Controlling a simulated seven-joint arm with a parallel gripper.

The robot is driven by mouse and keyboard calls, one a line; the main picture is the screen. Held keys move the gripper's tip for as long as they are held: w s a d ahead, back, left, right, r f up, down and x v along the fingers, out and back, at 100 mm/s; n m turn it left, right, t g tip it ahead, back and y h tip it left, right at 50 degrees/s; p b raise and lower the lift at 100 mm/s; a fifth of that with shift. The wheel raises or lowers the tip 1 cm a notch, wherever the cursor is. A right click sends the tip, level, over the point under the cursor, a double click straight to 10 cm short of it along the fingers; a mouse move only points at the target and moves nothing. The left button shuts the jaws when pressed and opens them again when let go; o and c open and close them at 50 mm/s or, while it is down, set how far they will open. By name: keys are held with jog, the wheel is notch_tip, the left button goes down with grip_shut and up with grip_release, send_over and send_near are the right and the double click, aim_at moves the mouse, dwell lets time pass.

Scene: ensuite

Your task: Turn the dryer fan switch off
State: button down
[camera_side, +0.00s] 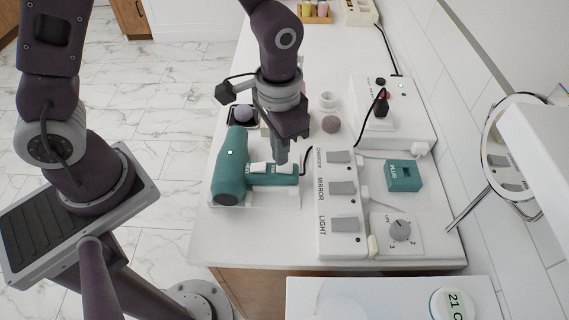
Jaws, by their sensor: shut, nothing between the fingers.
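The teal hair dryer (231,180) lies in a white cradle on the counter, with a small green light on its body. Its handle points right, and pale switches (258,168) show on the handle's upper side. My gripper (282,160) is shut and empty, pointing down at the handle beside these switches. Whether the fingertips touch the handle or a switch I cannot tell. The fingers partly hide the handle, and the switch positions are too small to read.
Right of the dryer stands a white panel (326,240) with several rocker switches, labelled MIRROR and LIGHT among others. A rotary dial (400,230), a teal plug block (404,175) and a socket box (395,125) with a black cord are further right. A round mirror (497,150) stands at the right.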

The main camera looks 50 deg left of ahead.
jog(key=shift+f, duration=1)
dwell(0.3)
jog(key=shift+r, duration=3.55)
jog(key=s+a+r+n+t, duration=0.1)
jog(key=s+a+r+t, duration=0.1)
jog(key=s+a+r, duration=0.3)
jog(key=s+a+r+n+t, duration=0.2)
jog(key=s+a+r, duration=0.3)
jog(key=s+r, duration=0.3)
jog(key=shift+s+r+t, duration=0.4)
jog(key=shift+r+t, duration=0.25)
jog(key=shift+t, duration=0.15)
jog(key=shift+w, duration=0.1)
